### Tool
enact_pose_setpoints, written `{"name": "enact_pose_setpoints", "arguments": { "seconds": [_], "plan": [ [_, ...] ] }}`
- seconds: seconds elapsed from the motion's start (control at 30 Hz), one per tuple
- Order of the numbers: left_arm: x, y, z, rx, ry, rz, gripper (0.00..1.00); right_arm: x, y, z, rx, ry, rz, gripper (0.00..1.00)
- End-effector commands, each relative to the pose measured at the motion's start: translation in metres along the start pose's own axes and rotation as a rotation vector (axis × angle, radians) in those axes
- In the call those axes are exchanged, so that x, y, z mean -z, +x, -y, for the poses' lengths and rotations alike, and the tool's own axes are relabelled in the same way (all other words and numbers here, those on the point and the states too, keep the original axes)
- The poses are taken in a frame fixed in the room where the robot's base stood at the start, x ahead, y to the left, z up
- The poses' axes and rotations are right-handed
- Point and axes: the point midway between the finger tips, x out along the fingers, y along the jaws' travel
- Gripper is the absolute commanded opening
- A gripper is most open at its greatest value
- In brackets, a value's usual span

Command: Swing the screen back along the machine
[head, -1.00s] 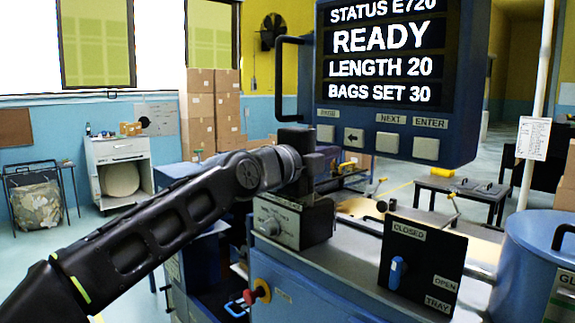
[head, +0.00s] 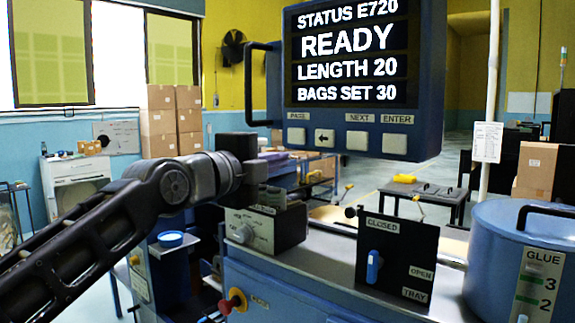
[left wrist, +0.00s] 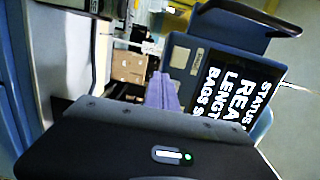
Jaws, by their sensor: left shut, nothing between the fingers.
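The screen (head: 350,70) is a dark blue box reading READY, with a row of grey buttons below its display. Its dark handle (head: 249,88) stands out from its left side. My left gripper (head: 240,148) is just below and left of the handle, apart from it; its fingertips are hard to make out in the head view. In the left wrist view the fingers (left wrist: 163,92) are shut and empty, pointing past the screen (left wrist: 218,75), whose handle (left wrist: 245,22) shows at the top. My right gripper is not in view.
Under the screen, the machine carries a dial box (head: 262,226), a black lever panel (head: 392,255) with a blue lever, and a blue glue pot (head: 495,262) at right. A red knob (head: 234,300) sticks out in front. Cartons (head: 160,125) stand far behind.

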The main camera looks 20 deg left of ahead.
Motion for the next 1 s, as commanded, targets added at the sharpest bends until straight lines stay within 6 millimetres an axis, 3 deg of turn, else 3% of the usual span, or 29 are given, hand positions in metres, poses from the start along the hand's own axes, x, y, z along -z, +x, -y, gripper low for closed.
{"name": "enact_pose_setpoints", "arguments": {
  "seconds": [0.2, 0.33, 1.0],
  "plan": [
    [-0.007, -0.041, -0.002, 0.004, -0.002, 0.003, 0.00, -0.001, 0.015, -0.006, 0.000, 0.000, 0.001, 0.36],
    [-0.008, -0.053, -0.002, 0.002, -0.001, 0.003, 0.00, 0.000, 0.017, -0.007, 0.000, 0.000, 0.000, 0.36],
    [-0.008, -0.057, -0.001, 0.000, -0.001, 0.003, 0.00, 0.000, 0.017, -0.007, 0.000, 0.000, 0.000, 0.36]
  ]
}}
